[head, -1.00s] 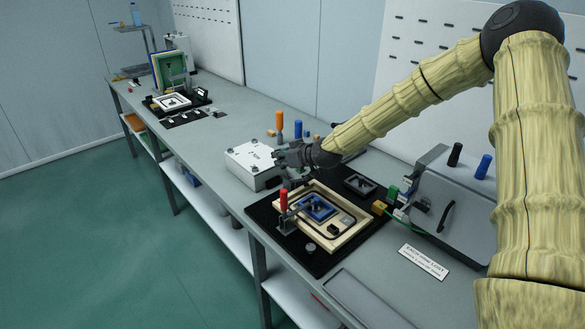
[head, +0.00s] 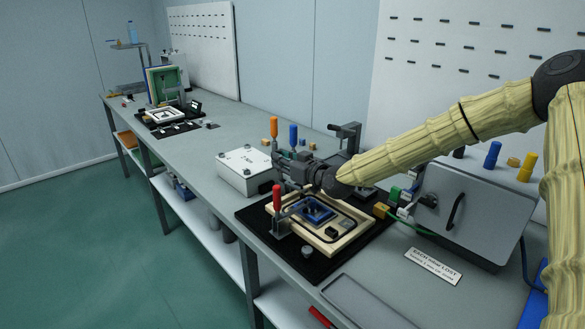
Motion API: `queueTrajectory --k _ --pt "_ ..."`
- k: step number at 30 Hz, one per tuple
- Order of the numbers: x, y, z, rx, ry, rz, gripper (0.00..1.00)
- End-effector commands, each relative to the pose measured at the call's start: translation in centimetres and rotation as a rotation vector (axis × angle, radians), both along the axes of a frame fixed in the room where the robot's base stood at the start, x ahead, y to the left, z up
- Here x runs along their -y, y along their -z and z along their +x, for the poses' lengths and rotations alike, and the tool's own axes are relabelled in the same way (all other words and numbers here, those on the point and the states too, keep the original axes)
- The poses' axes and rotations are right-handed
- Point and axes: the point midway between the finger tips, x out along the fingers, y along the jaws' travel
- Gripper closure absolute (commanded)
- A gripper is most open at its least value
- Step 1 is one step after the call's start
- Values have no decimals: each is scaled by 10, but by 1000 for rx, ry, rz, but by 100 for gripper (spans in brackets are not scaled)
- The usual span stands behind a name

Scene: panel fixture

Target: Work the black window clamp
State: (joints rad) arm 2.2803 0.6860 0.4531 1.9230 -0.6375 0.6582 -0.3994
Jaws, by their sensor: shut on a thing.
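My gripper (head: 281,174) is at the far-left side of a tan window frame (head: 338,248), close behind and above a red-handled clamp (head: 277,200). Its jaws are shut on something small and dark. The fingers hide it, so I cannot tell whether it is the black clamp's handle. The tan frame lies flat and holds a blue inner frame (head: 322,212) with a dark piece in it. The red handle stands upright. A grey stand with a black top (head: 346,131) rises behind my wrist; I cannot tell if it is a clamp.
The tan frame lies on a black mat (head: 312,270). A white box (head: 245,165) stands left of my gripper, with orange (head: 274,130) and blue (head: 293,135) handles behind it. A grey cabinet (head: 470,210) stands at right. A shallow grey tray (head: 362,302) is in front.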

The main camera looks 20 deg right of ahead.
Motion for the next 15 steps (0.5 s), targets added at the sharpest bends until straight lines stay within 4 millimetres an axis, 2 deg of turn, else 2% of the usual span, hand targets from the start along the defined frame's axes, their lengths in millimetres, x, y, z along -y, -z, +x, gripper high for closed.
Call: queueTrajectory --k 1,7,15 --pt "-2 7 0 1 -3 2 100" --pt "-12 5 0 17 -14 10 100" --pt "-13 4 0 20 -17 12 100"
